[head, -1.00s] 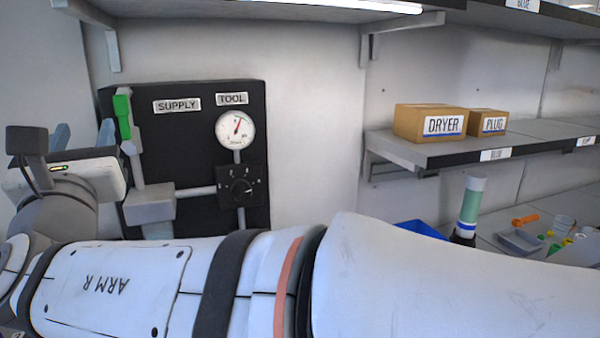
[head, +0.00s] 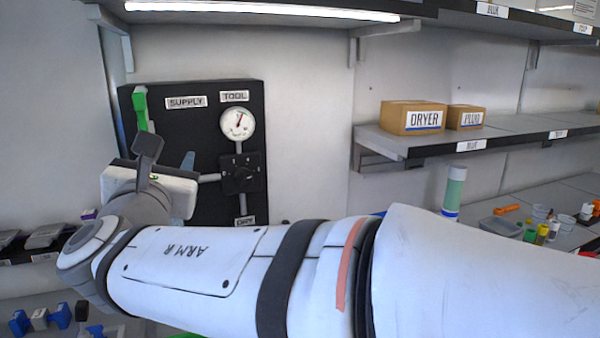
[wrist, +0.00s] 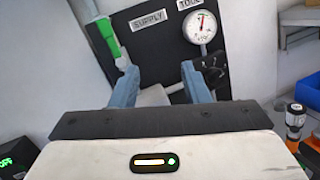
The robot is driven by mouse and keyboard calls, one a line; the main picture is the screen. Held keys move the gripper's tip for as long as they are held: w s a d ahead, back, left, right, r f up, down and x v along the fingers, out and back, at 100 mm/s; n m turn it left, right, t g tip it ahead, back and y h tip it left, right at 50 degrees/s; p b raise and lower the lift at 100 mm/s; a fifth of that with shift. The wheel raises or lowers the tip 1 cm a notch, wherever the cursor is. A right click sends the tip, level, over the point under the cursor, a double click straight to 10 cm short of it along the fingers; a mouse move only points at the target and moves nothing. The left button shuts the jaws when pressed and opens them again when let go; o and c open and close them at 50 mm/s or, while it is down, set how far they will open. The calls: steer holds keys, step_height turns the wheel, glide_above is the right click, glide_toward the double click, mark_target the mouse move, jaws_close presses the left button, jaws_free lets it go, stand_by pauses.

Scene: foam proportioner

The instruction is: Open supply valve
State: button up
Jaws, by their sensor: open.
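The supply valve's green handle (head: 140,108) stands upright at the left edge of the black panel (head: 200,130), beside the SUPPLY label (head: 186,102). In the wrist view the green handle (wrist: 105,40) shows at upper left, beyond the left finger and apart from it. My gripper (wrist: 160,82) is open and empty, its two blue fingers pointing at the panel below the SUPPLY label. In the head view my arm hides the valve body and the panel's lower left.
A gauge (head: 237,124) and a black knob (head: 241,173) sit on the panel's right side, close to my right finger in the wrist view. A shelf (head: 410,143) with DRYER (head: 411,118) and PLUG (head: 466,117) boxes is at right. Wall space between is clear.

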steer(key=w+d+f+m+g+h+p, duration=0.1)
steer(key=d+f+m+g+h, duration=0.3)
steer(key=d, duration=0.5)
steer(key=d+f+m+g+h, duration=0.1)
steer(key=d+f+m+g, duration=0.2)
steer(key=d+f+m, duration=0.5)
steer(key=w+d+f+m+g+h+p, duration=0.1)
steer(key=d+f+m+g+h, duration=0.25)
steer(key=d, duration=0.65)
steer(key=s+d+f+m+g+y+p, duration=0.1)
steer(key=s+d+f+m+g+y, duration=0.2)
steer(key=s+f+m, duration=0.3)
steer(key=s+d+f+m+g+y+p, duration=0.1)
steer(key=s+d+f+m+g+y, duration=0.2)
steer(key=m, duration=1)
steer(key=s+d+f, duration=0.2)
steer(key=s+f, duration=0.1)
steer(key=s, duration=0.2)
steer(key=shift+s+f, duration=0.2)
steer(key=shift+f, duration=0.1)
steer(key=shift+g, duration=0.25)
